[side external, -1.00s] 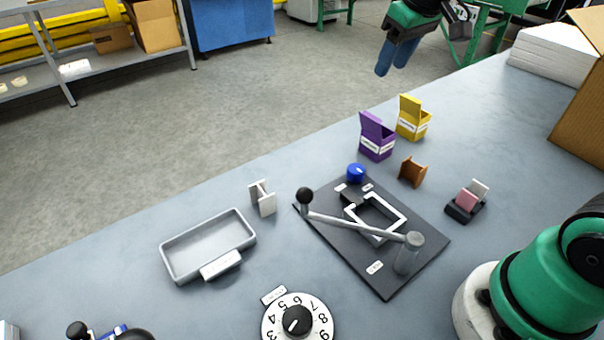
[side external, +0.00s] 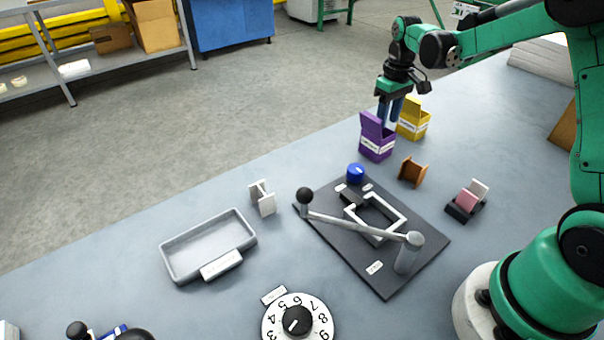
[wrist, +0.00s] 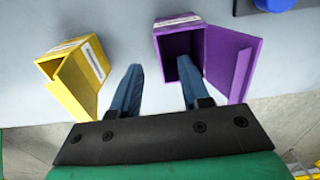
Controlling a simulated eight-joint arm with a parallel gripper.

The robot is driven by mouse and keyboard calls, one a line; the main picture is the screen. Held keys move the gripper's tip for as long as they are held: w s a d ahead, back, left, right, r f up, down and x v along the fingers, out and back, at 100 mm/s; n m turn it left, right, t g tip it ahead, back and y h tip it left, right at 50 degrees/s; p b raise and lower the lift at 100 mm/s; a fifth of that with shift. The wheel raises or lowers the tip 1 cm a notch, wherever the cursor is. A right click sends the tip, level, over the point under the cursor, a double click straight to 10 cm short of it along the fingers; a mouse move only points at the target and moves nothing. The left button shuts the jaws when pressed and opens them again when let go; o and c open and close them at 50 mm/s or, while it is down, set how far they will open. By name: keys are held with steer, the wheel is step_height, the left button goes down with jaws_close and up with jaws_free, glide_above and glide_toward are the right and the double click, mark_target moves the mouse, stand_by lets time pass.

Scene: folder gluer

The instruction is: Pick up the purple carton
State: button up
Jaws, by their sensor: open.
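The purple carton (side external: 377,148) stands upright on the table with its flap up and a white label on its front. In the wrist view the purple carton (wrist: 236,62) shows its open top and dark inside, at right of centre. My gripper (side external: 390,112) is over the carton, pointing down, with blue fingers. In the wrist view my gripper (wrist: 160,82) is open; its right finger overlaps the carton's opening and its left finger is over the gap between the two cartons. Whether a finger reaches inside the carton is unclear. Nothing is held.
A yellow carton (side external: 413,128) stands close by, behind and right; it also shows in the wrist view (wrist: 76,72). A brown holder (side external: 413,171), a blue knob (side external: 356,173) and a lever press (side external: 375,270) are nearby. A grey tray (side external: 205,248) lies left.

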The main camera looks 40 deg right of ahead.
mark_target(384, 137)
steer(key=shift+f, duration=2.8)
jaws_close()
